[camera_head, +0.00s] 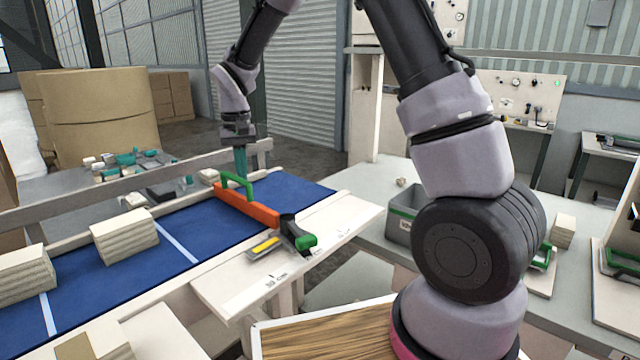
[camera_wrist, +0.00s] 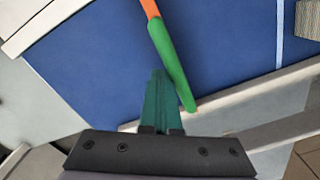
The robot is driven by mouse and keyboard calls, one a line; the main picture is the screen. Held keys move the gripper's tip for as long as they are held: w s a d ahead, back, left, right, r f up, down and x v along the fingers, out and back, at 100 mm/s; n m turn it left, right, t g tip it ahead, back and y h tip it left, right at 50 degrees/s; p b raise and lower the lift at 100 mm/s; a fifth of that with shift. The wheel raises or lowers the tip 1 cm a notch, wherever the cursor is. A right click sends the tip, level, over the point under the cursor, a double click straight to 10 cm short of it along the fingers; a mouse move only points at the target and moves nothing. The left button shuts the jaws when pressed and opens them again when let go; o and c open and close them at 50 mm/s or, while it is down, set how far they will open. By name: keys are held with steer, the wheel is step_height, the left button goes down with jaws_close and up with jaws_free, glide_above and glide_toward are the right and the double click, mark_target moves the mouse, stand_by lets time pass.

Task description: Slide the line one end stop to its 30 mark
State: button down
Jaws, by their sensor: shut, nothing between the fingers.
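The line one end stop is an orange bar (camera_head: 247,207) with a green arched handle (camera_head: 238,183), lying across the blue belt. Its near end meets a dark clamp with a green knob (camera_head: 305,242) on a pale side board (camera_head: 235,287) that carries small dark marks, too small to read. My gripper (camera_head: 240,172) is shut and empty, its green fingers pointing down beside the handle at the belt's far side. In the wrist view the handle (camera_wrist: 174,65) runs right beside my fingertips (camera_wrist: 159,74); I cannot tell whether they touch. The wrist view does not show the clamp.
Wooden plank stacks (camera_head: 124,236) stand on the blue belt (camera_head: 190,235) to the left. A pale rail (camera_head: 100,198) runs along the belt's far edge. A grey bin (camera_head: 403,218) is on the right bench. The belt right of the bar is clear.

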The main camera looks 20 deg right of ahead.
steer(key=shift+s+a, duration=0.95)
steer(key=shift+a, duration=0.45)
steer(key=shift+s+a, duration=0.9)
steer(key=shift+a, duration=0.55)
steer(key=shift+s+a, duration=0.95)
steer(key=shift+a, duration=0.45)
stand_by(0.8)
steer(key=shift+d, duration=0.1)
steer(key=shift+w+d, duration=0.6)
steer(key=shift+d, duration=0.2)
step_height(320, 180, up, 9)
stand_by(0.7)
steer(key=s+d+r+m+t+y, duration=0.1)
steer(key=s+d+r, duration=0.2)
steer(key=d+r, duration=0.45)
steer(key=s+d+r+m+t+y, duration=0.15)
steer(key=d+r, duration=0.25)
steer(key=d, duration=0.6)
steer(key=s+d+m+t, duration=0.2)
steer(key=s+d+t, duration=0.2)
steer(key=s+d, duration=0.9)
steer(key=shift+r+t, duration=0.35)
steer(key=shift+r, duration=0.1)
